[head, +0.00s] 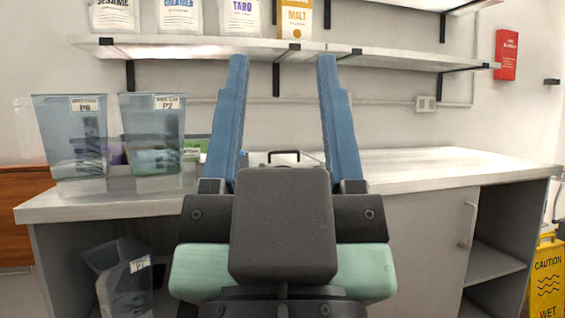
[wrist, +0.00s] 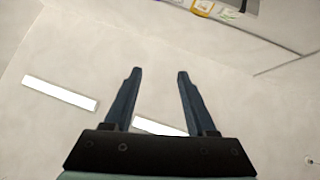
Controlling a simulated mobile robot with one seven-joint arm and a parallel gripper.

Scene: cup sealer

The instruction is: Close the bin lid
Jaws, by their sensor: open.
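My gripper (head: 282,60) is open and empty, its two blue fingers pointing up in front of the counter. It also shows open in the wrist view (wrist: 158,74), with nothing between the fingers. Two clear bins stand on the counter at the left, one labelled P6 (head: 68,135) and one labelled P7 (head: 150,135). A third, darker bin (head: 128,285) with a label sits low at the left, below the counter top. I cannot clearly make out a lid on any bin. My gripper is apart from all of them.
The counter (head: 420,165) is bare on the right. A pale object with a black handle (head: 284,154) is partly hidden behind my gripper. A wall shelf (head: 200,46) holds several bags. A yellow caution sign (head: 546,285) stands at the lower right.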

